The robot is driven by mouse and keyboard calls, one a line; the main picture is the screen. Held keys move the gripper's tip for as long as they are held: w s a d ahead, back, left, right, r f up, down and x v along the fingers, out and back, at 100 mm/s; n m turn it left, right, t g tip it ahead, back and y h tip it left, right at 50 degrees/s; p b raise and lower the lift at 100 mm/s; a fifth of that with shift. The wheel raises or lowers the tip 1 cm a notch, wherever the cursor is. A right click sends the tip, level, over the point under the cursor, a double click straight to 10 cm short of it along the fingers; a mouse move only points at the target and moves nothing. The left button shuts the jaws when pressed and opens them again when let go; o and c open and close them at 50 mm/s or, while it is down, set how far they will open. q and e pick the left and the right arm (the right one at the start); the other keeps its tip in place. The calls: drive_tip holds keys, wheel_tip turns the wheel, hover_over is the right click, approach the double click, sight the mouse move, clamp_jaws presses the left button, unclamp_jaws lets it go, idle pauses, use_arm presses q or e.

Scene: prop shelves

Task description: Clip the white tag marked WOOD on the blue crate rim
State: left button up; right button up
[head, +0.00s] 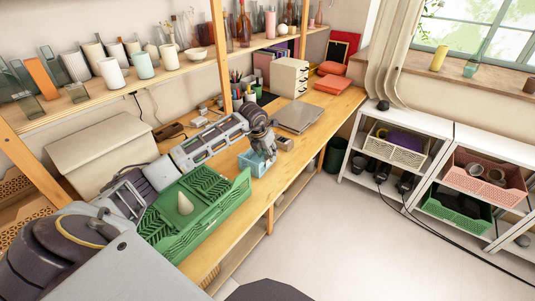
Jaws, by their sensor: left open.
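A small light-blue crate (246,164) sits on the wooden workbench, near its front edge. My left gripper (266,154) reaches in from the left and points down over this crate. It is open, and its fingers hide part of the crate and its rim. I cannot tell whether the fingers touch the crate. The white tag marked WOOD cannot be made out in this view. My right gripper is not in view.
A green crate (240,196) with a pale cone (184,204) stands on the workbench (315,125) left of the blue crate. A grey flat laptop-like object (299,116) lies behind, with a small brown block (284,144) close by. White shelves (440,130) with crates stand right.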

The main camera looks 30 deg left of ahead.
use_arm(q)
drive_tip(key=v, duration=0.7)
idle(0.8)
